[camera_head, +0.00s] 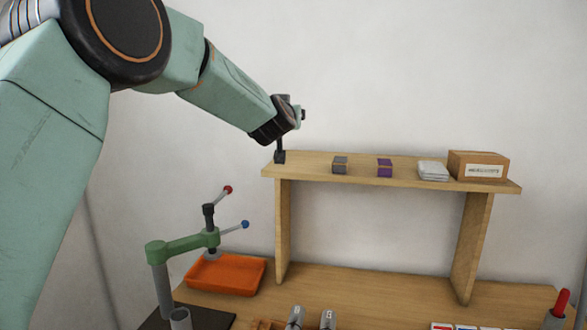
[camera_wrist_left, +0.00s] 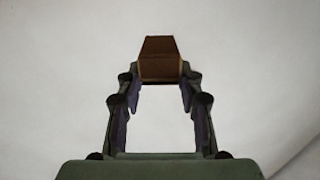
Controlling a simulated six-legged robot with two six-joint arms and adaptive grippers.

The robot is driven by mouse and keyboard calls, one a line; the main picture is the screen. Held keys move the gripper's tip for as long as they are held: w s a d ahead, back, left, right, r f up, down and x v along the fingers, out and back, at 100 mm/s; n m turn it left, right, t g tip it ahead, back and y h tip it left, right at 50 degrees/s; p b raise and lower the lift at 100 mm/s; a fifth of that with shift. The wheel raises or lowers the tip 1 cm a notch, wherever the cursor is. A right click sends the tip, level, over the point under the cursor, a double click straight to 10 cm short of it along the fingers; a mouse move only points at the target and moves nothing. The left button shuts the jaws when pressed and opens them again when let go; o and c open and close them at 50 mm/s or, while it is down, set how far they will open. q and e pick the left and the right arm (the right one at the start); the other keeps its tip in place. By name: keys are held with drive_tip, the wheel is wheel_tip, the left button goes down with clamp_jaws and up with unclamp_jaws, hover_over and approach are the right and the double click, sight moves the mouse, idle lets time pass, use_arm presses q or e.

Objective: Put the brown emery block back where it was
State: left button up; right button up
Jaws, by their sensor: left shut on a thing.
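The brown emery block (camera_wrist_left: 160,62) shows in the left wrist view, held between the fingertips of my left gripper (camera_wrist_left: 160,77). In the head view my left gripper (camera_head: 280,156) is at the left end of the wooden shelf (camera_head: 310,174), pointing down. I cannot make out the brown block there, nor whether it touches the shelf top. A grey block (camera_head: 340,165) and a purple block (camera_head: 385,168) stand on the shelf to the right of the gripper. My right gripper is not in view.
White folded pieces (camera_head: 433,171) and a labelled cardboard box (camera_head: 478,166) fill the shelf's right part. Below are an orange tray (camera_head: 228,275) and a green clamp stand (camera_head: 180,247) with red and blue knobs. The shelf top between gripper and grey block is clear.

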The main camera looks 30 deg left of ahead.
use_arm(q)
drive_tip(key=shift+w+d+m+h, duration=0.25)
drive_tip(key=shift+d+m+h, duration=0.05)
drive_tip(key=shift+d, duration=0.5)
drive_tip(key=shift+f, duration=0.35)
hover_over(298, 171)
wheel_tip(298, 171, down, 6)
drive_tip(key=shift+w+f, duration=0.15)
drive_tip(key=shift+f, duration=0.05)
drive_tip(key=f, duration=0.3)
drive_tip(key=shift+s+a+f+p, duration=0.2)
drive_tip(key=shift+a+f+p, duration=0.1)
drive_tip(key=shift+a+p, duration=0.1)
drive_tip(key=shift+w+d+f, duration=0.1)
drive_tip(key=shift+w+d, duration=0.1)
drive_tip(key=shift+d, duration=0.1)
drive_tip(key=shift+f, duration=0.1)
